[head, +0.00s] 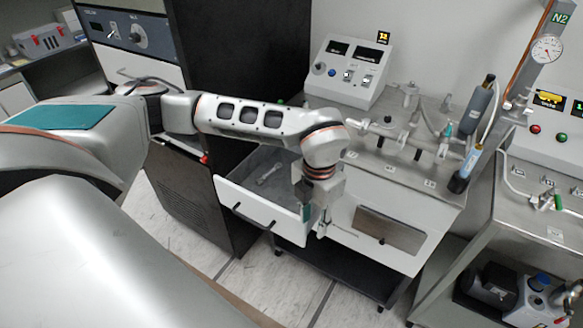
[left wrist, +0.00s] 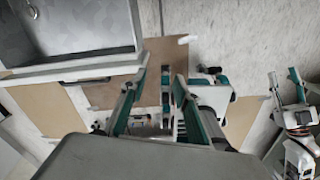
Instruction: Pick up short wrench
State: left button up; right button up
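A small grey wrench (head: 268,173) lies on the floor of the open drawer (head: 262,209) in the head view. In the left wrist view, only a bit of it (left wrist: 31,11) shows at the top left edge, inside the drawer (left wrist: 75,66). My left gripper (head: 313,222) points down by the drawer's front right corner, apart from the wrench. In the left wrist view its fingers (left wrist: 160,85) are spread with nothing between them. My right gripper (left wrist: 284,84) seems to be at the right of the left wrist view, small, with its fingers apart; the head view does not show it.
A steel bench (head: 430,185) with pipes and valves stands above and right of the drawer. A control box (head: 348,72) sits on it. A dark cabinet (head: 235,50) rises behind my left arm. A cart with a gauge (head: 546,49) stands at the right.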

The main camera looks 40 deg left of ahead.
aim_at(272, 170)
jog(key=i+j, duration=0.3)
jog(key=j, duration=0.15)
jog(key=i+j+u, duration=0.4)
jog(key=i+j, duration=0.05)
jog(key=i, duration=0.05)
